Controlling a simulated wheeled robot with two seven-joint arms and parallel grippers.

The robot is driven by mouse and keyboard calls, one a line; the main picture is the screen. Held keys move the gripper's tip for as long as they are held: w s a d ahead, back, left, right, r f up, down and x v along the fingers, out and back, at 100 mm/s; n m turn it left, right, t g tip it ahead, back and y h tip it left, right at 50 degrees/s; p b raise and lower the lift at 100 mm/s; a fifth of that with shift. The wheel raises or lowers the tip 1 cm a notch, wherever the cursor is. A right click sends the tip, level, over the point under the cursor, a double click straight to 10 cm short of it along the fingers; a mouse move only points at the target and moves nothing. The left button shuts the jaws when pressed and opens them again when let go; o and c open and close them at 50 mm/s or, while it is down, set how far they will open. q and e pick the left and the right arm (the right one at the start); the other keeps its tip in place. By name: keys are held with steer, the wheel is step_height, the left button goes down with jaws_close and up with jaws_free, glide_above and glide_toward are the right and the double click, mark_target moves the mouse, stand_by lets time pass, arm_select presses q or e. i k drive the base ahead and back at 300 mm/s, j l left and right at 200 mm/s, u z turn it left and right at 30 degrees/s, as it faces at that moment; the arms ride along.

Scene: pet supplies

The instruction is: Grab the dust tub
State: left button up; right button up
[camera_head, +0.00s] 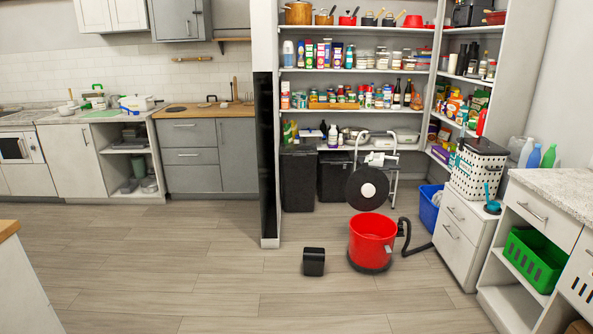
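A red tub (373,236) with a dark base stands upright on the wooden floor, right of centre. It looks like the tub of a canister vacuum, and its top is open. A round black disc (367,188) with a white centre is directly behind and above its rim; I cannot tell whether the two are joined. A black hose (416,245) curves out at the tub's right side. A small black box (313,262) stands on the floor to the left of the tub, apart from it. Neither of my grippers shows in the head view.
Pantry shelves (358,108) full of jars and bottles rise behind the tub, with dark bins (298,178) below. A white drawer cabinet (461,238) and a blue crate (429,208) stand to its right. The floor (190,275) in front and to the left is clear.

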mark_target(314, 262)
steer(key=i, duration=2.2)
